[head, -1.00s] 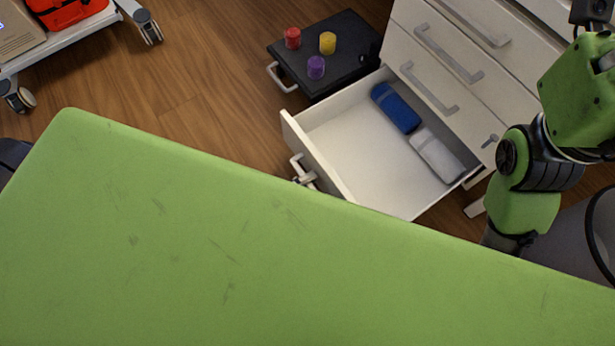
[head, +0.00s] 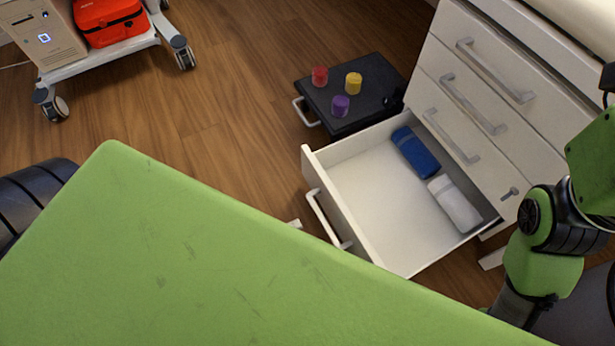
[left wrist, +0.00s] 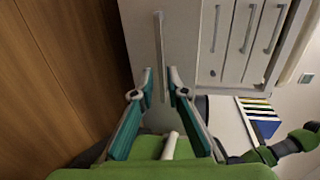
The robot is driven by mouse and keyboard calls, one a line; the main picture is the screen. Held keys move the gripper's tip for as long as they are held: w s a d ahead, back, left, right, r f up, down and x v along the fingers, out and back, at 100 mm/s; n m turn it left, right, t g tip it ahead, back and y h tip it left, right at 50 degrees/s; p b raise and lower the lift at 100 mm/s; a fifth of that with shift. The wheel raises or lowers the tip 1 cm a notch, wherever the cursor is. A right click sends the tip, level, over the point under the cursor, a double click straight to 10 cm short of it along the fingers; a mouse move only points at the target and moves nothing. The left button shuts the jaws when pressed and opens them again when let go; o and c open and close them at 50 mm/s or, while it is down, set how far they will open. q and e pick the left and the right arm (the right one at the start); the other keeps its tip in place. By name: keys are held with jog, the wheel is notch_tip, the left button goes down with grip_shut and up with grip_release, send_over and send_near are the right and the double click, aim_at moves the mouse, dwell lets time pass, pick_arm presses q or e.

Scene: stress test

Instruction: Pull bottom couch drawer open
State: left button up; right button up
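The bottom drawer (head: 326,207) of the white cabinet stands pulled out, with its long bar handle (head: 328,219) on the front. A blue rolled item (head: 415,152) and a white one (head: 455,203) lie inside. In the left wrist view, the drawer front and its handle (left wrist: 160,45) are straight ahead of my left gripper (left wrist: 160,82). In the head view only a pale bit of that gripper shows past the green panel. My right gripper is out of view.
The closed drawers above have bar handles (head: 470,104). A black platform (head: 378,92) with red, yellow and purple cups stands beside the open drawer. A wheeled cart (head: 100,62) with a computer and red bag is at upper left. Wood floor (head: 220,120) between is clear.

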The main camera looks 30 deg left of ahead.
pick_arm(q)
jog(key=v, duration=0.2)
jog(key=shift+s+a, duration=0.15)
jog(key=shift+s, duration=0.05)
jog(key=shift+r, duration=0.1)
dwell(0.3)
